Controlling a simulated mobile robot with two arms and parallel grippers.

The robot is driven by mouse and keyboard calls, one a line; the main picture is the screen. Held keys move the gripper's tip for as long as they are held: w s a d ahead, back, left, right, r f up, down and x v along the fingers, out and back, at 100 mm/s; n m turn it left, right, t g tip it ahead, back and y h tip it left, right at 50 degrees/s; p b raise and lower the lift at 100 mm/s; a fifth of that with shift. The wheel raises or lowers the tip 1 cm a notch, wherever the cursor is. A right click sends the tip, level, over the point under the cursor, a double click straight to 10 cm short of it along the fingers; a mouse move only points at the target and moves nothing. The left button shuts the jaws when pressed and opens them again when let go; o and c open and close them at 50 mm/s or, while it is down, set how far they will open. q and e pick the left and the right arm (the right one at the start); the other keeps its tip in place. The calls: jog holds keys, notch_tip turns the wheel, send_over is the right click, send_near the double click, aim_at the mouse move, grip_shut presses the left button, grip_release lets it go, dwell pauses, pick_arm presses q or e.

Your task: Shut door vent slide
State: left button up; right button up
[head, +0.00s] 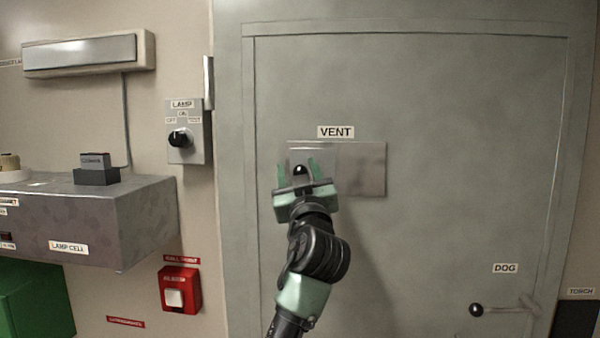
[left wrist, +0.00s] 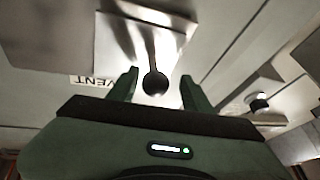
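The vent slide (head: 360,170) is a flat metal plate on the grey door (head: 430,110), under the VENT label (head: 336,132). A dark round knob (head: 299,171) stands out near its left part. My left gripper (head: 298,172) is open in front of the plate, with a finger on each side of the knob. In the left wrist view the knob (left wrist: 155,83) shows between the two open fingers (left wrist: 157,82), with a gap on both sides. Whether the vent opening behind the plate is covered cannot be told. My right gripper is in neither view.
A lamp switch box (head: 188,150) and a red alarm box (head: 180,290) are on the wall at left. A grey lamp cell shelf (head: 140,215) juts out at far left.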

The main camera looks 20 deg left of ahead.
pick_arm(q)
jog(key=shift+s+d+f, duration=0.15)
jog(key=shift+f, duration=0.05)
jog(key=b+v, duration=0.4)
jog(key=v, duration=0.3)
jog(key=shift+s, duration=0.2)
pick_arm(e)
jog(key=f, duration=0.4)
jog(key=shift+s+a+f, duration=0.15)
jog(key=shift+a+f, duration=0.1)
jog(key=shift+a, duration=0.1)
